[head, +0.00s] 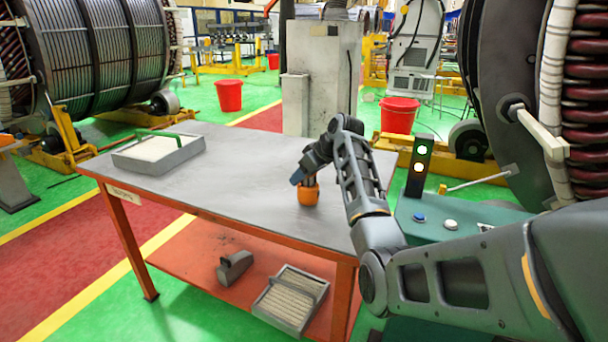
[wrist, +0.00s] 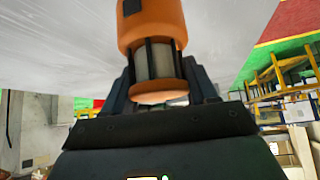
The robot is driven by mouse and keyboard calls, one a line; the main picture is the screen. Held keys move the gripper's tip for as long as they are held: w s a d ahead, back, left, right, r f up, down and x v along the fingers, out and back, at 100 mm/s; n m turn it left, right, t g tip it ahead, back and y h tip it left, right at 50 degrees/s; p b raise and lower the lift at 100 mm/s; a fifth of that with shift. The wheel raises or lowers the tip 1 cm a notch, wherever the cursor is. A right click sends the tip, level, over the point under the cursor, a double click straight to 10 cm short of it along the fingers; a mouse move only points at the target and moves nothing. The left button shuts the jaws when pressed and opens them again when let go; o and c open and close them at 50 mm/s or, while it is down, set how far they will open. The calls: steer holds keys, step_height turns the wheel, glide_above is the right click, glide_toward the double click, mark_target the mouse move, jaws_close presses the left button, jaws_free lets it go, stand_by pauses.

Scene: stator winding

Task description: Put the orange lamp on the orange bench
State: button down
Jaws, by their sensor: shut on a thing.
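The orange lamp (head: 308,192) is at the right part of the orange bench's grey top, under my gripper (head: 306,179). In the wrist view the lamp (wrist: 155,40) is between the two fingers, with its pale cylinder and dark bars toward the palm. My gripper (wrist: 160,85) is shut on the lamp. The lamp looks upright and at or very close to the bench top; I cannot tell whether it touches. The orange bench (head: 240,175) has a grey top, orange legs and an orange lower shelf.
A grey tray with a green handle (head: 158,152) sits at the bench top's left. Another tray (head: 290,298) and a grey block (head: 235,267) are on the lower shelf. A green control box with buttons (head: 450,225) stands right of the bench. The middle of the top is clear.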

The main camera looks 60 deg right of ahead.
steer(key=shift+f, duration=0.4)
steer(key=shift+c, duration=1.2)
jaws_free()
